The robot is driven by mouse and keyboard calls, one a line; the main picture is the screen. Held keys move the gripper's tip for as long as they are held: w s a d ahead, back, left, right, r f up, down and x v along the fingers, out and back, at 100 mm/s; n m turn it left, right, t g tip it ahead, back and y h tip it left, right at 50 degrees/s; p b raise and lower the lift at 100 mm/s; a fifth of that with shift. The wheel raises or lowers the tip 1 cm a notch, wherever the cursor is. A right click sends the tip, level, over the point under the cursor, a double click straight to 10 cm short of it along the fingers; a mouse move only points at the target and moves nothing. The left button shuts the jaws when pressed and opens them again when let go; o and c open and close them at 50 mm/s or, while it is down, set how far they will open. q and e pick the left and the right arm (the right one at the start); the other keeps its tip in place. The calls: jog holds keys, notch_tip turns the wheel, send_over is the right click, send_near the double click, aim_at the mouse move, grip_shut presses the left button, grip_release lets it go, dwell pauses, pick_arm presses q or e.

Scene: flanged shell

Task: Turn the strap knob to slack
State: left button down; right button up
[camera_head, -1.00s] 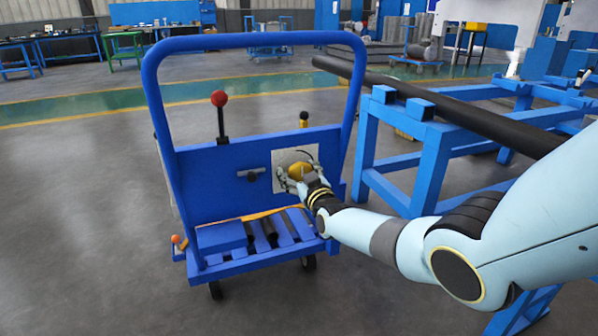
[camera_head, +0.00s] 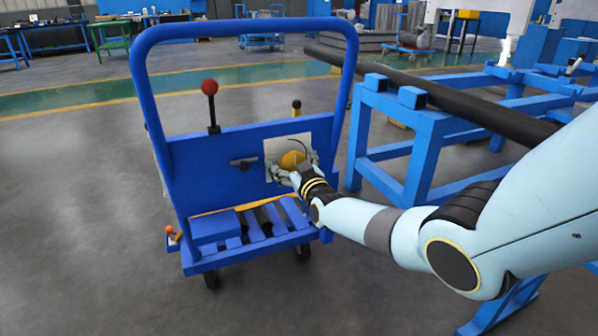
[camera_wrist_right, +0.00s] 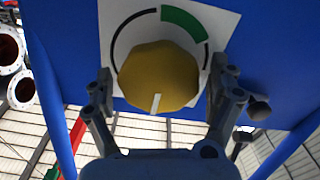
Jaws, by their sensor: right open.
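The strap knob is a yellow faceted knob (camera_head: 291,160) on a white square plate (camera_head: 272,148) on the blue panel of a cart. In the right wrist view the knob (camera_wrist_right: 160,72) fills the middle, with its white pointer mark at the lower edge of its face. A green arc (camera_wrist_right: 184,21) lies at the plate's upper right and a thin black arc at the upper left. My right gripper (camera_wrist_right: 160,88) is open, one finger on each side of the knob with gaps visible. It also shows in the head view (camera_head: 294,172). My left gripper is not in view.
A blue rack (camera_head: 425,130) with a long dark pipe stands close at the right. Floor left of the cart is clear.

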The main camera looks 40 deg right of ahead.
jog(key=v, duration=1.1)
jog(key=shift+s, duration=0.35)
jog(key=shift+f, duration=0.1)
jog(key=s+a+f+n+g+y+p, duration=0.1)
jog(key=s+a+f+g+p, duration=0.2)
jog(key=s+f, duration=0.8)
jog(key=s+a+f+n+g+y+p, duration=0.15)
jog(key=s+f+g+p, duration=0.3)
jog(key=s+f, duration=0.7)
jog(key=s+a+f+g, duration=0.1)
jog(key=s+f+g, duration=0.1)
jog(key=s, duration=0.9)
jog(key=s+a+f+m+g+p, duration=0.1)
jog(key=s+g, duration=0.3)
jog(key=s, duration=0.7)
jog(key=s+a+f+m+g, duration=0.1)
jog(key=s+f+g, duration=0.2)
jog(key=s, duration=0.9)
jog(key=shift+a+f+y, duration=0.15)
jog(key=shift+f+y, duration=0.3)
jog(key=shift+f, duration=0.05)
